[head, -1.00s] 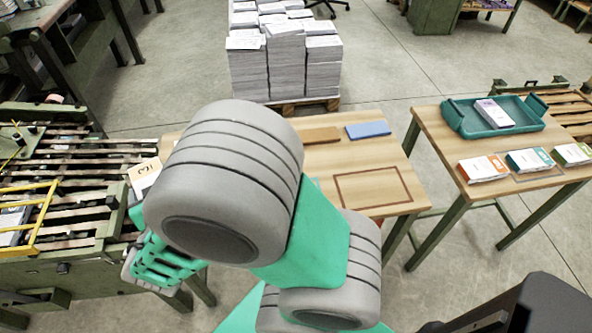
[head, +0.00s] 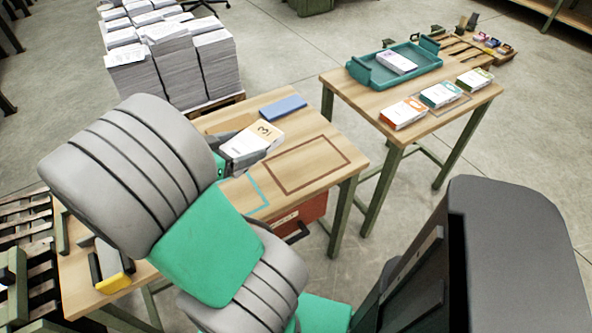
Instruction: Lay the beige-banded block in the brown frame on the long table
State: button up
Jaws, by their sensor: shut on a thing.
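The beige-banded block (head: 256,138) is white with a beige end marked with a dark figure. My gripper (head: 238,143) is shut on it and holds it over the long table (head: 318,146), left of the brown frame. The brown frame (head: 345,163) is a thin rectangular outline on the tabletop, and the area inside it is empty. My arm hides the left middle of the table and part of my gripper. The height of the block above the table is hard to tell.
A blue block (head: 283,107) and a partly hidden brown block (head: 229,122) lie along the back edge. A cyan outline (head: 258,190) shows beside my arm. Right, a separate table (head: 366,100) holds a teal tray (head: 408,75) and three banded blocks. Paper stacks (head: 180,70) stand behind.

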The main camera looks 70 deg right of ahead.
jog(key=s+f+m+g+y+b, duration=0.1)
jog(key=s+m+g+y+b, duration=0.15)
jog(key=s, duration=0.45)
jog(key=b, duration=0.7)
send_over(302, 164)
jog(key=shift+m+g, duration=0.35)
notch_tip(302, 164, down, 10)
jog(key=shift+s+r, duration=0.1)
jog(key=shift+r, duration=0.05)
jog(key=shift+f+b, duration=0.35)
jog(key=shift+f, duration=1.05)
jog(key=shift+f, duration=0.25)
jog(key=o, duration=1.8)
